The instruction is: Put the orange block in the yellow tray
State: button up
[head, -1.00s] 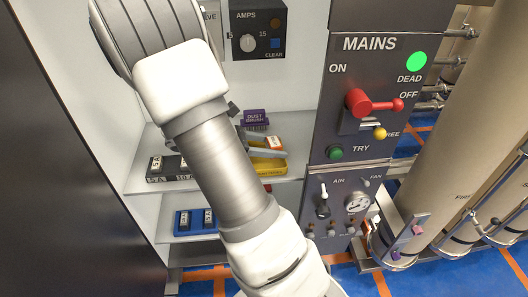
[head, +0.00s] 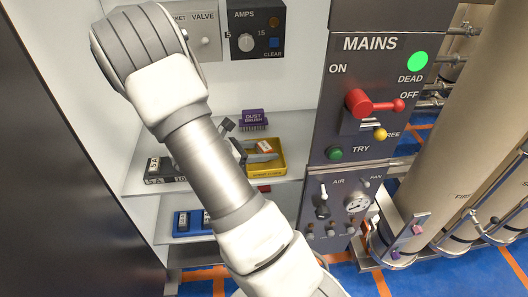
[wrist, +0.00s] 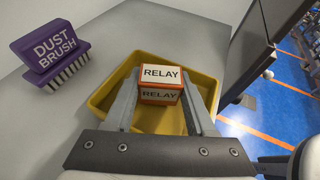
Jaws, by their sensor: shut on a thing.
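The orange block (wrist: 160,84) has white RELAY labels and is held between the two fingers of my gripper (wrist: 158,92) in the wrist view. It is over the yellow tray (wrist: 145,120), within its outline; I cannot tell whether it touches the floor of the tray. In the head view, the block (head: 264,147) shows small against the tray (head: 270,173), which stands on the upper shelf. My gripper (head: 258,155) reaches in from the left there, partly hidden behind my own arm.
A purple dust brush (wrist: 53,48) stands left of and behind the tray. A dark fuse holder (head: 160,170) sits on the same shelf at left. A blue tray (head: 188,223) is on the shelf below. The dark MAINS panel (head: 385,90) rises close on the right.

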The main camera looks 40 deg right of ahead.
jog(key=shift+f, duration=0.35)
jog(key=shift+f, duration=0.1)
jog(key=o, duration=1.3)
jog(key=shift+o, duration=0.2)
